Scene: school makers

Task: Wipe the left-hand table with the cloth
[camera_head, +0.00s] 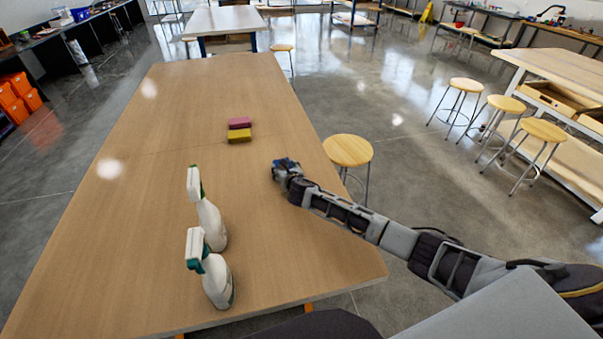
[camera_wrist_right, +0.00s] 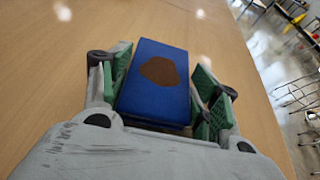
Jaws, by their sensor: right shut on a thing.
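The table (camera_head: 150,200) in front of me is long with a light wooden top. My right gripper (camera_head: 284,168) is over its right part, near the right edge. In the right wrist view my right gripper (camera_wrist_right: 160,100) is shut on a blue block-like cloth (camera_wrist_right: 158,78) with a brown patch on its face. The cloth sits between the green finger pads. In the head view the blue cloth (camera_head: 287,164) is small and partly hidden by the gripper. I cannot tell whether it touches the tabletop. My left gripper is not in view.
Two white spray bottles (camera_head: 211,223) (camera_head: 217,280) stand at the table's near middle. A pink sponge (camera_head: 239,122) and a yellow sponge (camera_head: 239,135) lie farther back. A round wooden stool (camera_head: 347,151) stands against the right side. The table's left and far parts are clear.

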